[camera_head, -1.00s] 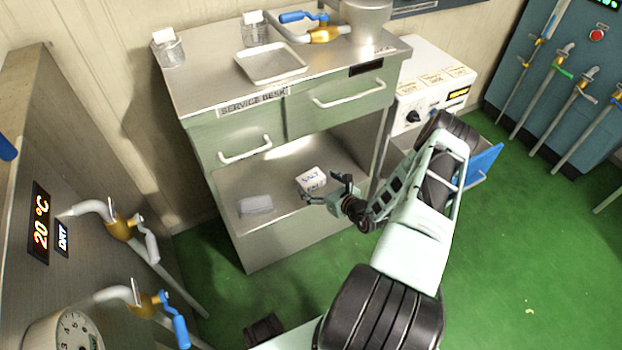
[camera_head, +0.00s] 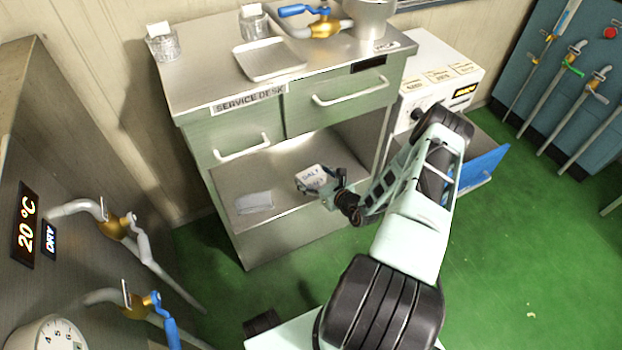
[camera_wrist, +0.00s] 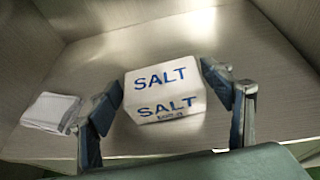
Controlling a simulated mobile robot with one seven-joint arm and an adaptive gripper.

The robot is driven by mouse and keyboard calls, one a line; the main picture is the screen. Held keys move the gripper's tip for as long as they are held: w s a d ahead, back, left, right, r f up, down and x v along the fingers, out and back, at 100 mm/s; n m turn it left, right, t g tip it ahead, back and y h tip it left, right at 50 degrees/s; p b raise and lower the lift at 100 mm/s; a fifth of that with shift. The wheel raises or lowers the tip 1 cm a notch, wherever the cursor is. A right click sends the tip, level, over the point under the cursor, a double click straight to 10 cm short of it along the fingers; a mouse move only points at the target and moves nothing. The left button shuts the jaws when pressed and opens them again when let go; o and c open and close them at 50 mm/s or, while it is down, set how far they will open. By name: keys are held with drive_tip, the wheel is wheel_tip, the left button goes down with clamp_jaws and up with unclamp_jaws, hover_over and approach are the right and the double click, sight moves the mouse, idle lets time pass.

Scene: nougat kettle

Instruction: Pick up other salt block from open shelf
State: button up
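The white salt block (camera_head: 309,175) with blue SALT lettering rests on the open shelf (camera_head: 285,215) under the service desk. In the wrist view the salt block (camera_wrist: 165,98) sits between the two fingers of my gripper (camera_wrist: 168,112). The fingers are spread, one on each side of the block. The left fingertip is very close to the block and the right one is near its upper right edge; whether either touches is unclear. In the head view my gripper (camera_head: 330,188) is at the block's right front side and partly covers it.
A folded white cloth (camera_head: 254,202) lies on the shelf left of the block; the wrist view also shows the cloth (camera_wrist: 50,111). Drawers (camera_head: 240,135) close off the space above the shelf. Glass jars, a tray (camera_head: 268,60) and a blue-handled valve (camera_head: 318,25) stand on the desktop.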

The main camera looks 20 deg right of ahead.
drive_tip(key=c, duration=1.1)
drive_tip(key=shift+c, duration=0.2)
drive_tip(key=shift+r, duration=0.15)
